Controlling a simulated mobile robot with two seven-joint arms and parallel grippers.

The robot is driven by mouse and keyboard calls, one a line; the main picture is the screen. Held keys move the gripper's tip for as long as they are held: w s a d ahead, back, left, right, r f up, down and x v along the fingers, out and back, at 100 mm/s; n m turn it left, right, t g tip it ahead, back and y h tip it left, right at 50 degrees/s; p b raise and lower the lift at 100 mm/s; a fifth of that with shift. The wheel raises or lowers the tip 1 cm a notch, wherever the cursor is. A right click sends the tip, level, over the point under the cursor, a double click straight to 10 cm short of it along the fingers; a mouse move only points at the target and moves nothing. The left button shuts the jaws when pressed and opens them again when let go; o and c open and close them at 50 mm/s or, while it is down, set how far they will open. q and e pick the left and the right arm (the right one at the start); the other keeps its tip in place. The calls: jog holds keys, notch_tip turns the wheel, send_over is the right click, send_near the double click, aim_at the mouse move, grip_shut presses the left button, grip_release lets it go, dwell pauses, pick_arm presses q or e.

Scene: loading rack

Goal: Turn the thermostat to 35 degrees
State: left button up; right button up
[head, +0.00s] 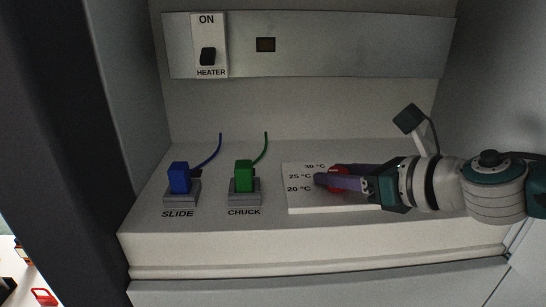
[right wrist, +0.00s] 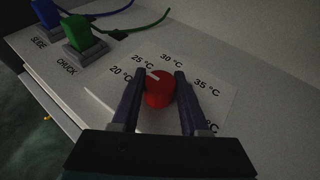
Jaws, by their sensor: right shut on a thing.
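The thermostat knob (right wrist: 160,92) is red and round, with a white mark that points between 25 °C and 30 °C, closer to 25 °C, in the right wrist view. It sits on a white dial plate (right wrist: 106,97) printed with temperatures; 35 °C is at the right. My right gripper (right wrist: 157,82) has its two purple fingers on either side of the knob and is shut on it. In the head view the gripper (head: 328,178) reaches in from the right and hides most of the knob (head: 338,169) and the right part of the plate (head: 304,198). My left gripper is not in view.
A blue plug (head: 179,177) labelled SLIDE and a green plug (head: 244,175) labelled CHUCK stand left of the dial, with cables behind them. A HEATER switch (head: 208,56) and a small dark display (head: 265,45) are on the back panel. Side walls enclose the shelf.

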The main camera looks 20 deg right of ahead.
grip_shut()
jog(key=m+h, duration=0.3)
jog(key=shift+a+t, duration=0.15)
jog(key=shift+t, duration=0.15)
jog(key=m+h, duration=0.4)
jog(key=h, duration=0.1)
jog(key=shift+m+h, duration=0.3)
jog(key=m+g+h+b, duration=0.1)
jog(key=m+g+h, duration=0.1)
jog(key=h, duration=0.1)
jog(key=shift+f+m, duration=0.1)
jog(key=shift+m, duration=0.2)
jog(key=shift+f+m+g+h+b, duration=0.1)
jog(key=shift+m+g+h+b, duration=0.5)
jog(key=shift+m+h, duration=0.25)
jog(key=m+g+h+b, duration=0.2)
jog(key=m+g+b, duration=0.1)
jog(key=b, duration=0.2)
jog(key=m+g+h+b, duration=0.2)
jog(key=m+g+b, duration=0.1)
jog(key=b, duration=0.3)
jog(key=shift+b, duration=0.3)
jog(key=shift+d+m+g+b, duration=0.2)
jog(key=shift+m+g+b, duration=0.45)
jog(key=shift+b, duration=0.4)
jog(key=shift+r, duration=0.2)
